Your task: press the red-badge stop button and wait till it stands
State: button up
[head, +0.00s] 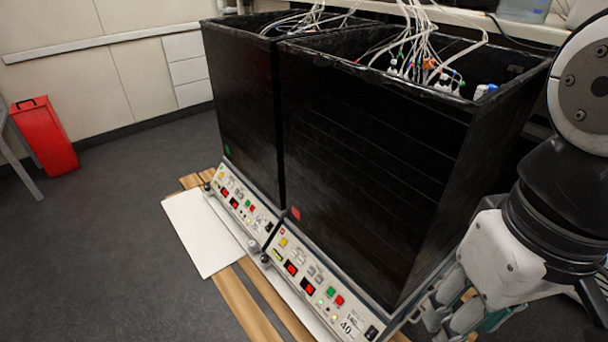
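Two black box-shaped shakers stand side by side. The nearer shaker (370,170) bears a red badge (295,213) low on its front left corner. Its sloped control panel (318,290) has a green button (331,291) and, just right of it, a red button (339,300). Red displays (292,268) are lit, but their digits are too small to read. The farther shaker (243,100) bears a green badge (227,150) and has a similar panel (240,200). My gripper (452,318) is at the lower right, beside the nearer shaker and apart from the red button. Its fingertips are partly cut off, so its opening is unclear.
White tubes and cables (420,45) rise from the open tops of both boxes. A white board (203,232) and wooden slats (240,298) lie in front of the panels. A red bin (45,135) stands far left. The grey floor at left is clear.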

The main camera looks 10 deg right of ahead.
aim_at(339, 300)
jog(key=k+l+u, duration=0.15)
jog(key=l, duration=0.25)
jog(key=k+l+u, duration=0.35)
jog(key=k+l, duration=0.2)
jog(key=l, duration=0.2)
